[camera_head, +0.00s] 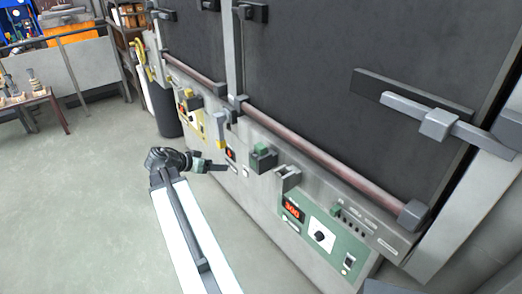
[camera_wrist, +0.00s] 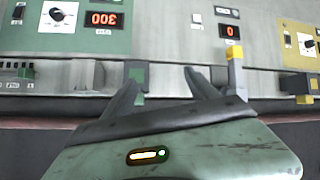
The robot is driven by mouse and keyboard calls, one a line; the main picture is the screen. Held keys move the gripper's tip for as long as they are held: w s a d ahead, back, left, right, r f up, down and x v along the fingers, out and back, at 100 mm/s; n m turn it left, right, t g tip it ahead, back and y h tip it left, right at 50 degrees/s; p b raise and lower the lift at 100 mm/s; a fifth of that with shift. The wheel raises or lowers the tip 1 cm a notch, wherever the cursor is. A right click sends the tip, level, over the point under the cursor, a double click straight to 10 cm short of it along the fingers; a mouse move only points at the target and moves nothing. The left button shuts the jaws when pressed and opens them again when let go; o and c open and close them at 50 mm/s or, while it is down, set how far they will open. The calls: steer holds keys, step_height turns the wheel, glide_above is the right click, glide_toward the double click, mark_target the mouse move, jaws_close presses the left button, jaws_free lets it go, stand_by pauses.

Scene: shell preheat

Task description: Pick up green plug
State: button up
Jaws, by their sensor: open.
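The green plug (camera_head: 261,150) sits in a dark holder on the grey front panel of the oven, just right of my gripper in the head view. In the wrist view a green piece (camera_wrist: 137,74) that looks like the plug shows beside the tip of the left finger, partly hidden by it. My gripper (camera_head: 222,167) is open and empty, with its fingers toward the panel. In the wrist view my gripper (camera_wrist: 162,78) has its two fingers spread apart, with the green piece nearer the left one. I cannot tell whether the finger touches it.
A green control panel (camera_head: 322,238) reading 300 is at the right. A yellow-tipped grey handle (camera_wrist: 235,60) stands close to the right finger. A long rail (camera_head: 310,150) runs above the plug. A dark bin (camera_head: 165,110) stands left; the floor there is open.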

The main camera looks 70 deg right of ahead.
mark_target(257, 147)
steer(key=s+d+r+m+g, duration=0.1)
steer(key=s+d, duration=0.1)
steer(key=s, duration=0.1)
steer(key=s+d+r+m+g+h, duration=0.1)
steer(key=s+d+r+m, duration=0.1)
steer(key=s+d, duration=0.1)
steer(key=s+d+r+m+g, duration=0.1)
steer(key=s+d+r, duration=0.1)
steer(key=s+d, duration=0.1)
steer(key=shift+s, duration=0.45)
steer(key=b+x, duration=0.3)
steer(key=x, duration=0.4)
steer(key=shift+d+f, duration=0.3)
steer(key=shift+f, duration=0.05)
steer(key=shift+r+h, duration=0.1)
steer(key=shift+h, duration=0.2)
jaws_close()
